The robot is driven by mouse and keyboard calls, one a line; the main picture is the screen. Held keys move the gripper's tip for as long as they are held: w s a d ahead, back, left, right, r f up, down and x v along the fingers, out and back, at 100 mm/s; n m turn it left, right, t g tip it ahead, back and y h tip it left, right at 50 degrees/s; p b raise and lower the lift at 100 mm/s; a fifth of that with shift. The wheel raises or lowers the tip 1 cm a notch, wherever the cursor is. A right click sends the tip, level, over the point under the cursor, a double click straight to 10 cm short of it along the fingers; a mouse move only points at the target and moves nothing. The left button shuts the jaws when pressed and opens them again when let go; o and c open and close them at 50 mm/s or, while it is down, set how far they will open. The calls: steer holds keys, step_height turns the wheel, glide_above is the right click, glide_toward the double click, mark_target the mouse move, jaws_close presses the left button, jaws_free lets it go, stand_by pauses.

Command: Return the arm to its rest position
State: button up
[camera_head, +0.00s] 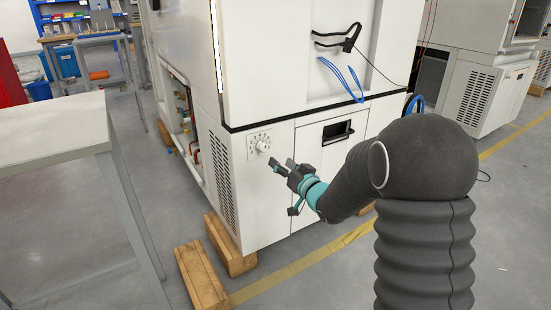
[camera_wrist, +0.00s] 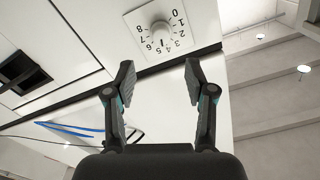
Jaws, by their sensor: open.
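My gripper (camera_head: 277,167) is at the end of my extended arm, in front of the white test chamber (camera_head: 265,215). In the wrist view my gripper (camera_wrist: 160,82) is open, with its two fingers apart and nothing between them. A rotary dial (camera_head: 259,143) with a numbered plate is on the chamber's front panel, just up and left of the gripper in the head view. The dial also shows in the wrist view (camera_wrist: 160,36), beyond the fingertips and apart from them. My dark-sleeved arm hides part of the chamber's lower right.
A grey-topped table (camera_head: 50,130) stands at the left. Wooden blocks (camera_head: 201,278) lie under and beside the chamber. A black recessed handle (camera_head: 338,131) is right of the dial. Blue cables (camera_head: 343,77) hang above it. Open floor shows between table and chamber.

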steer(key=shift+s+d, duration=0.4)
steer(key=shift+s, duration=0.2)
steer(key=shift+f, duration=0.1)
steer(key=d+f+g+h, duration=0.3)
steer(key=d+f+h, duration=0.2)
steer(key=f, duration=0.5)
steer(key=s+d+f+g+h, duration=0.2)
steer(key=s+d+g+h, duration=0.15)
steer(key=s+d, duration=0.35)
steer(key=s+d+r+m+g, duration=0.1)
steer(key=s+r, duration=0.4)
steer(key=s, duration=0.6)
steer(key=s+d+r+g+h, duration=0.1)
steer(key=s+r, duration=0.4)
steer(key=s, duration=0.6)
steer(key=s+d+r+m+g, duration=0.1)
steer(key=s+r, duration=0.4)
steer(key=s, duration=0.6)
steer(key=shift+d+r+m, duration=0.3)
steer(key=shift+d+r, duration=0.1)
steer(key=shift+d, duration=0.2)
steer(key=shift+h, duration=0.25)
